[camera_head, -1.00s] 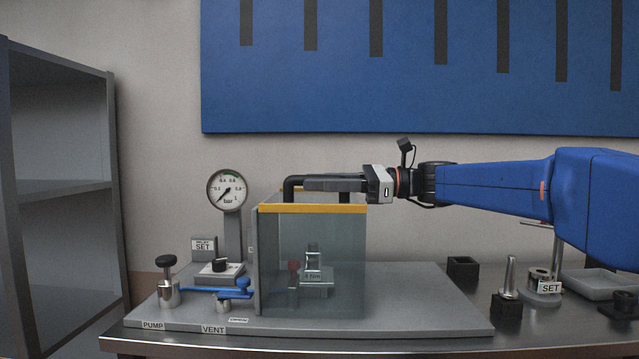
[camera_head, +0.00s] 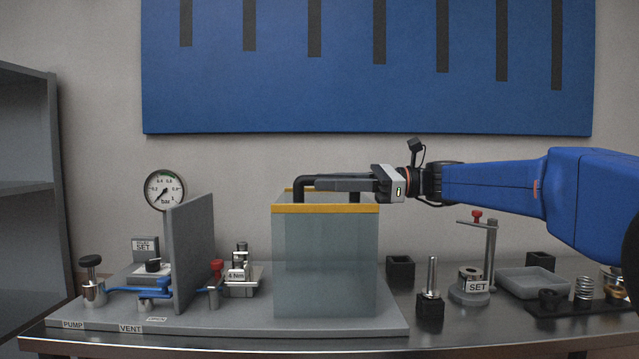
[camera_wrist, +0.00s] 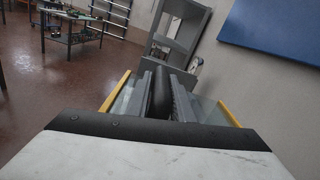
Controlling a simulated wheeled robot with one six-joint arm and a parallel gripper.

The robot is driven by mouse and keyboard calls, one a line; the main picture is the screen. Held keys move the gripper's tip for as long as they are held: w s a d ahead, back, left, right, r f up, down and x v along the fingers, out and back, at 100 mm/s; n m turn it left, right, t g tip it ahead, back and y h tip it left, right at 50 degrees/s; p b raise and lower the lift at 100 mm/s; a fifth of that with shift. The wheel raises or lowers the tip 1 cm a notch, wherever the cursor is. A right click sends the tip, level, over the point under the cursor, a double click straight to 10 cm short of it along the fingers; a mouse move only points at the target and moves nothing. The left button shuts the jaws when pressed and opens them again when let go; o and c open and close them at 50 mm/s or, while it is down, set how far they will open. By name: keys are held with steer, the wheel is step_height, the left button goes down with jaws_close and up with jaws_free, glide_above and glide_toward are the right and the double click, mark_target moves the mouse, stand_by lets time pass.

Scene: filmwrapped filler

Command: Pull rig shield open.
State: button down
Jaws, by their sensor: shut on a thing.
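The rig shield (camera_head: 325,262) is a clear box-like cover with a yellow top edge and a black bar handle (camera_head: 299,188). It stands on the right part of the grey rig base plate (camera_head: 240,325), clear of the grey upright panel (camera_head: 192,250). My gripper (camera_head: 315,184) is shut on the handle above the shield. In the wrist view the two fingers flank the dark handle (camera_wrist: 161,92), with the shield's yellow edges on both sides. The clamp fixture with the 4 Nm label (camera_head: 240,275) is uncovered, left of the shield.
A black block (camera_head: 400,271), a SET stand (camera_head: 472,285) and a grey tray (camera_head: 532,283) stand right of the shield. Grey shelving (camera_head: 25,200) is far left.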

steer(key=shift+w+d+r, duration=0.1)
steer(key=shift+d, duration=0.35)
steer(key=c, duration=1.6)
jaws_free()
steer(key=d, duration=1.7)
steer(key=shift+s+d, duration=0.2)
steer(key=shift+s, duration=0.1)
